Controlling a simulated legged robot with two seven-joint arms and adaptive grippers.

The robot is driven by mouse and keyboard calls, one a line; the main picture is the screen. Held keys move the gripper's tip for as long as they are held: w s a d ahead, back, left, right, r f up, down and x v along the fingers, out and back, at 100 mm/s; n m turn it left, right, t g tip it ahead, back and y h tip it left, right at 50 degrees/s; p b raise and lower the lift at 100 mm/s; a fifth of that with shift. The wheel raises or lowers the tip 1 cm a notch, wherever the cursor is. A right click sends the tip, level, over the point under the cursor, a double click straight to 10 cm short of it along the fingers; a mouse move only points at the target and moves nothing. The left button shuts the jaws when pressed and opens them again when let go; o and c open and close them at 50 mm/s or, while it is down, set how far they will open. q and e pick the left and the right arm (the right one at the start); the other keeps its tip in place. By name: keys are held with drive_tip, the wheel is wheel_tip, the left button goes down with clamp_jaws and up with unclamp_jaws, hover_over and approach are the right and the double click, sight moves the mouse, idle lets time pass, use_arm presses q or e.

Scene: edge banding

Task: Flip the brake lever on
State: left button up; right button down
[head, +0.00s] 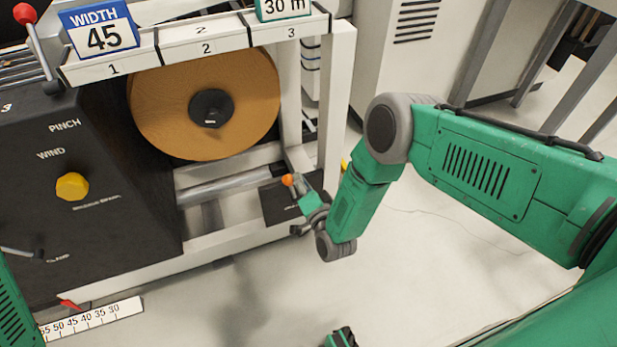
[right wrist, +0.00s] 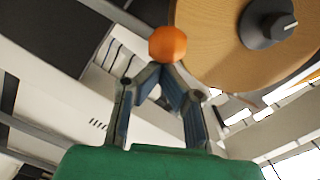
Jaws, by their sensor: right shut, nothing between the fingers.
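The brake lever shows as an orange ball knob (head: 288,180) at the lower right of the machine, in front of a small dark plate. The knob also shows in the right wrist view (right wrist: 168,44), just beyond my fingertips. My right gripper (head: 297,188) is shut and empty, with its tips at the knob. In the right wrist view its two fingers (right wrist: 166,70) meet just below the knob; I cannot tell whether they touch it. The lever's shaft is mostly hidden behind the gripper. My left gripper is not in view; only a green piece of my left arm shows at the left edge.
A large brown roll (head: 170,105) hangs in the white frame beside the lever. A dark control panel (head: 110,215) with a yellow knob (head: 72,186) stands at left. A red-knobbed lever (head: 25,14) is top left. A white scale (head: 92,318) lies low left. Open floor lies below.

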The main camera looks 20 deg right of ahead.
drive_tip(key=a+n, duration=0.2)
drive_tip(key=a, duration=0.1)
drive_tip(key=shift+f+n, duration=0.15)
drive_tip(key=shift+n, duration=0.25)
drive_tip(key=shift+s+a+f, duration=0.1)
drive_tip(key=shift+a, duration=0.5)
drive_tip(key=shift+a, duration=0.1)
